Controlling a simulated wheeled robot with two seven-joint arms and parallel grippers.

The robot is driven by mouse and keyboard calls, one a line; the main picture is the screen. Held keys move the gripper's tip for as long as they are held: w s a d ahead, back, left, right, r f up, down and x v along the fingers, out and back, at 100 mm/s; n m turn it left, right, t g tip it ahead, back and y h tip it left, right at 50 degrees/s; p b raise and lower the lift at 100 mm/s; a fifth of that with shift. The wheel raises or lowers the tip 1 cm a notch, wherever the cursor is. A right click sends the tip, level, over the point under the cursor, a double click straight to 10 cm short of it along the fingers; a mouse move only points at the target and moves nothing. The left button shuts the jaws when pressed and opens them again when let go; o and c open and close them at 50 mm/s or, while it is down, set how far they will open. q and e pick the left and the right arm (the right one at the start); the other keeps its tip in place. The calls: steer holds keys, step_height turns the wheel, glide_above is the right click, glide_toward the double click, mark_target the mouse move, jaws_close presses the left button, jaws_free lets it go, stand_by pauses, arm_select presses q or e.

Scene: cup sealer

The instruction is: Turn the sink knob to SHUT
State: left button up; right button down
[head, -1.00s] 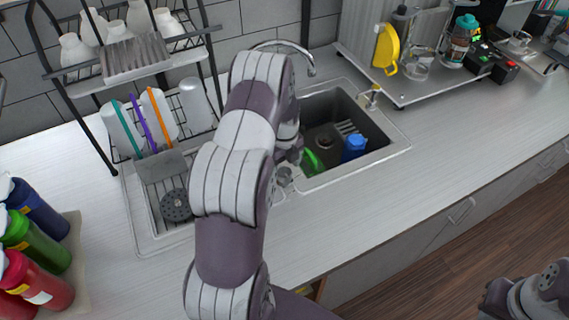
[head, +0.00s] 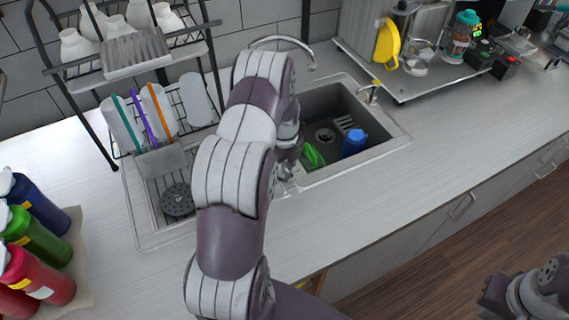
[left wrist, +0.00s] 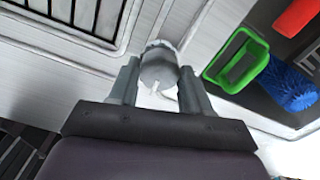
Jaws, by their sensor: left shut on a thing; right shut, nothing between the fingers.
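The sink knob (left wrist: 158,68) is a round grey knob with a small pale mark on its face. It stands on the sink's front rim. My left gripper (left wrist: 157,88) is shut on it, one finger on each side, in the left wrist view. In the head view my left gripper (head: 283,172) is at the front rim between drainboard and basin, partly hidden by my left arm. Any lettering around the knob is not readable. The sink basin (head: 375,118) is dark grey. Only part of my right arm shows at the lower right; its fingers are out of view.
A green item (head: 313,155) and a blue brush (head: 353,143) lie in the basin. A curved faucet (head: 285,40) stands behind. A dish rack (head: 165,150) is left of the arm, with bottles (head: 30,240) at far left. The front counter is clear.

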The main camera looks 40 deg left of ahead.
arm_select(q)
steer(key=n+b, duration=0.1)
steer(key=n, duration=0.3)
steer(key=n+b, duration=0.1)
steer(key=n, duration=0.3)
steer(key=n+b, duration=0.1)
steer(key=n, duration=0.4)
steer(key=shift+r+n+b, duration=0.1)
steer(key=shift+n+b, duration=0.35)
steer(key=shift+n, duration=1.65)
steer(key=o, duration=1.1)
